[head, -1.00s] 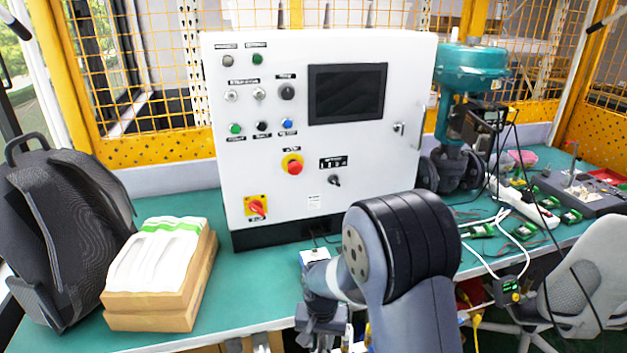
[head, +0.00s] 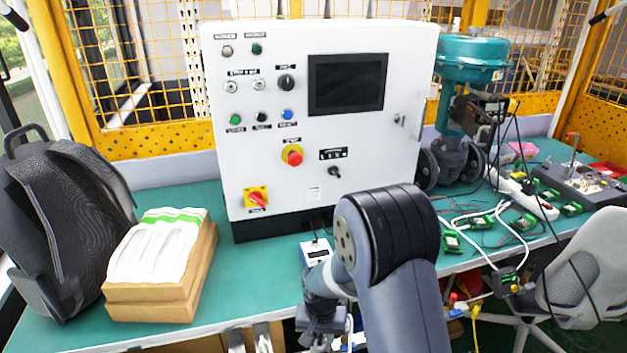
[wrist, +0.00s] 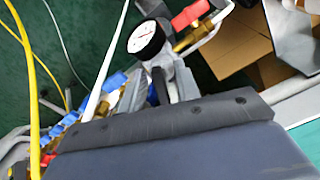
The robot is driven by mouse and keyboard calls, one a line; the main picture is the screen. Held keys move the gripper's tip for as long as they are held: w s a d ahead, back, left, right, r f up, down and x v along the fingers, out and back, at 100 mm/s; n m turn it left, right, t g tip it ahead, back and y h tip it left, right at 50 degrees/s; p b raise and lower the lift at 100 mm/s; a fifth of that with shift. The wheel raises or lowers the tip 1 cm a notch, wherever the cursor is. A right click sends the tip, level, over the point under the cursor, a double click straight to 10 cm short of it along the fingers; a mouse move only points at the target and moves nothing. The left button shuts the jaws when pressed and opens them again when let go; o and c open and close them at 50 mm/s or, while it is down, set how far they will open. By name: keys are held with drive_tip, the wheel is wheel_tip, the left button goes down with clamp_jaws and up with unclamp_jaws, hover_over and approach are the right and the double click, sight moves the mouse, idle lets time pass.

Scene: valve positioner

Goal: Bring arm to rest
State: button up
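My arm (head: 392,240) is bent in front of the bench in the head view. Its dark elbow is up before the cabinet's lower right corner, and its wrist (head: 322,316) hangs low at the bench's front edge. My gripper's fingers cannot be made out in the head view. Beyond the strip are a round white pressure gauge (wrist: 146,39) and a red-handled valve (wrist: 190,14).
A white control cabinet (head: 250,150) stands on the green bench (head: 265,275). A small white device (head: 315,252) lies close behind my wrist. A teal valve actuator (head: 470,58) and wired boards are at right, a grey chair (head: 590,262) in front. Boxes (head: 150,310) and a backpack (head: 62,220) stand left.

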drive_tip(key=n+p, duration=0.1)
drive_tip(key=n, duration=0.2)
drive_tip(key=shift+d+r+n+p, duration=0.15)
drive_tip(key=shift+r+n+p, duration=0.15)
drive_tip(key=shift+n+p, duration=0.1)
drive_tip(key=shift+w+d+f+n+p, duration=0.1)
drive_tip(key=shift+n+p, duration=1.1)
drive_tip(key=shift+n, duration=1)
